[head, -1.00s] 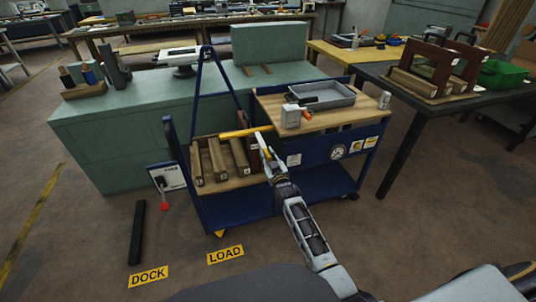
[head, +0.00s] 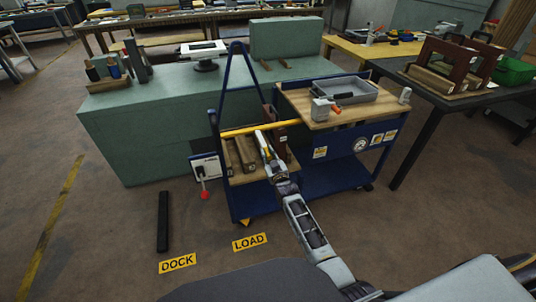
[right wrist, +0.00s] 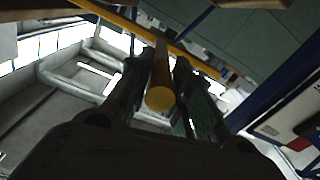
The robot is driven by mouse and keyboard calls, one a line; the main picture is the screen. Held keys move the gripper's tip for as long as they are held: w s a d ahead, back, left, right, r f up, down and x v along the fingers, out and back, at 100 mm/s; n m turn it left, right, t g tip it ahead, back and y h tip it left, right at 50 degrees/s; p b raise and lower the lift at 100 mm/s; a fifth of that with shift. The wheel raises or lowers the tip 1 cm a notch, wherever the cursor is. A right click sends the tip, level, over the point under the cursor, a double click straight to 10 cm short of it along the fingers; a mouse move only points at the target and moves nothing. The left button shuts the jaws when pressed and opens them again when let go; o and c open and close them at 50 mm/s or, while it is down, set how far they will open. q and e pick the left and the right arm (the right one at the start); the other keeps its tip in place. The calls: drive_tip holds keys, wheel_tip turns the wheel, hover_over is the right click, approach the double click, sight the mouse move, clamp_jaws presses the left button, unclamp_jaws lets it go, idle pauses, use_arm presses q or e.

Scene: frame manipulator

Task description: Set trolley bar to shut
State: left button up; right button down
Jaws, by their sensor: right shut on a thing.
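The blue trolley (head: 322,179) stands in the middle of the head view. Its yellow bar (head: 240,130) runs roughly level across the open left bay, from near the left post to the edge of the wooden top. In the right wrist view the bar (right wrist: 190,59) crosses the top diagonally, and a yellow grip (right wrist: 160,92) points toward the camera. My right gripper (head: 264,139) is at the bar's middle; its fingers (right wrist: 158,85) are shut on the yellow grip. Whether the bar's left end touches the post is too small to tell. My left gripper is out of view.
Wooden beams (head: 246,154) lie in the bay behind the bar. A grey tray (head: 346,91) is on the trolley top. A panel with a red-knobbed lever (head: 203,183) hangs at the trolley's left.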

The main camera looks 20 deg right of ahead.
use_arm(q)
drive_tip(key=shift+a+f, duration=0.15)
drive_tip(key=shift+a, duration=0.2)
use_arm(e)
drive_tip(key=shift+s+a+f, duration=0.1)
drive_tip(key=shift+a+f, duration=0.15)
drive_tip(key=shift+f, duration=0.1)
drive_tip(key=c, duration=1.3)
unclamp_jaws()
drive_tip(key=shift+a, duration=0.1)
drive_tip(key=shift+c, duration=0.2)
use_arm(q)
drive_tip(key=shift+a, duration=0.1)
use_arm(e)
drive_tip(key=shift+o, duration=0.4)
drive_tip(key=shift+a, duration=0.1)
drive_tip(key=shift+r, duration=0.1)
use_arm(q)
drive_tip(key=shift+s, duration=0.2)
use_arm(e)
drive_tip(key=shift+d, duration=0.2)
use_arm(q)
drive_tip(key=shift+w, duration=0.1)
use_arm(e)
drive_tip(key=shift+s+r, duration=0.1)
drive_tip(key=shift+s, duration=0.05)
drive_tip(key=s, duration=1.1)
drive_tip(key=shift+s+d, duration=0.2)
drive_tip(key=shift+s, duration=0.1)
